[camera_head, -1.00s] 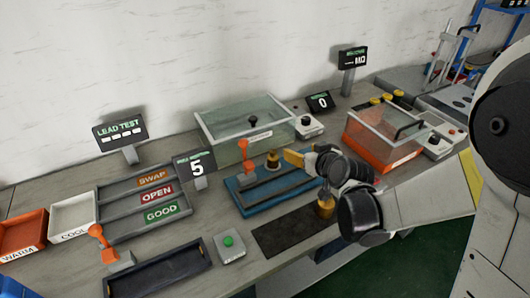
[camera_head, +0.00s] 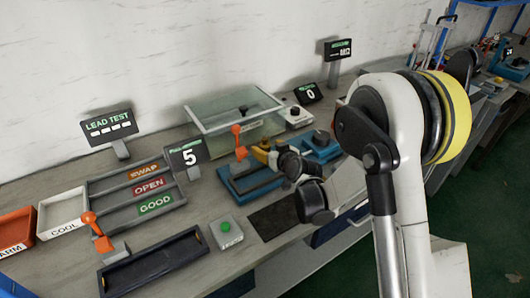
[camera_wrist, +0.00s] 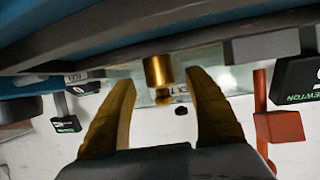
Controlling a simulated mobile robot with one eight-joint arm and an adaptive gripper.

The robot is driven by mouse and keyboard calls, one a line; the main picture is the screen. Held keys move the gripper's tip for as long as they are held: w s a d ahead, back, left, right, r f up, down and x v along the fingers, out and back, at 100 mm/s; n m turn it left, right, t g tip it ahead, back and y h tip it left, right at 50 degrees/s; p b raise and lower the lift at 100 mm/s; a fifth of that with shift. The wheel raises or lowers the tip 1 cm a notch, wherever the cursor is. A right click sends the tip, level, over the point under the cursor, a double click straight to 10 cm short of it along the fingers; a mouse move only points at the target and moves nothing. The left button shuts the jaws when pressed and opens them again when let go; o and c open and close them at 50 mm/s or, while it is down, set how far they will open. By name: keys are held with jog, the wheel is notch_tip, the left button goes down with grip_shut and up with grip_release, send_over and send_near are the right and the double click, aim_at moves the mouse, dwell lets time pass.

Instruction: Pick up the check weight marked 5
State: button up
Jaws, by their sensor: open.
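A brass weight (camera_wrist: 158,74) with a small knob shows in the wrist view, where the picture is upside down. It stands between the two yellow fingers of my gripper (camera_wrist: 160,105), which are apart with a gap on each side of it. No mark on the weight is readable. In the head view my gripper (camera_head: 261,154) is low over the blue fixture (camera_head: 245,190), by the orange lever (camera_head: 238,140). There I cannot make out the weight behind my gripper and wrist.
A clear box (camera_head: 225,122) stands behind the fixture. A display showing 5 (camera_head: 187,155) and a green-button box (camera_head: 226,232) are to the left. A dark mat (camera_head: 272,222) lies in front, partly covered by my arm. Another blue fixture (camera_head: 325,152) is to the right.

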jog(key=shift+x, duration=1.1)
jog(key=shift+r, duration=0.1)
grip_shut()
